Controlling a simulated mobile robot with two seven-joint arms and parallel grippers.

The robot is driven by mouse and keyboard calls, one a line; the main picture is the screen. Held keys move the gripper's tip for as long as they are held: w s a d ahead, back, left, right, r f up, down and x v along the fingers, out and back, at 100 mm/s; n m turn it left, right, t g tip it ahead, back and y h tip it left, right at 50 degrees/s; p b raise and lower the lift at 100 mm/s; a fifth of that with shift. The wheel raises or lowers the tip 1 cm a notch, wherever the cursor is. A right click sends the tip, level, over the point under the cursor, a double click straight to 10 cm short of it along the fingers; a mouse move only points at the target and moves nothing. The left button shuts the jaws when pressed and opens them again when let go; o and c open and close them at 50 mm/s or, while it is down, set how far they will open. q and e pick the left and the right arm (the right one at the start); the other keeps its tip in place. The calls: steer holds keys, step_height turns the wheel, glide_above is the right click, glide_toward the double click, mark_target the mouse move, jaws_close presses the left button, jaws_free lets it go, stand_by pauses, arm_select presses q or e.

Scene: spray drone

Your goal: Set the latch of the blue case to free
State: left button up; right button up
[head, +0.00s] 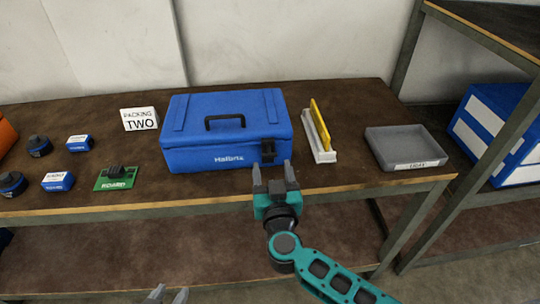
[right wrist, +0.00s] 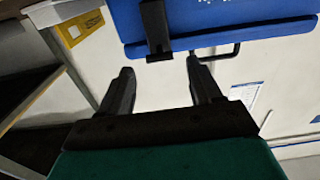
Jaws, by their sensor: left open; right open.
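The blue case (head: 228,135) stands closed on the workbench with its black handle (head: 226,123) on the lid. Its dark latch (head: 267,151) is on the front face, right of centre. The latch's setting is too small to tell. My right gripper (head: 273,175) is open just in front of and below the latch. In the right wrist view the latch (right wrist: 157,32) on the blue case (right wrist: 220,22) lies beyond the open fingertips (right wrist: 159,67), roughly in line with the gap between them. My left gripper (head: 169,294) is open and empty at the bottom edge, well below the case.
On the workbench (head: 215,190), a white holder (head: 321,143) with a yellow piece stands right of the case, then a grey tray (head: 404,147). A shelf stands at far right.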

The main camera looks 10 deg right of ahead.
mark_target(270, 153)
steer(key=w+b, duration=0.1)
steer(key=w, duration=0.4)
steer(key=shift+w, duration=0.35)
steer(key=shift+c, duration=0.3)
jaws_close()
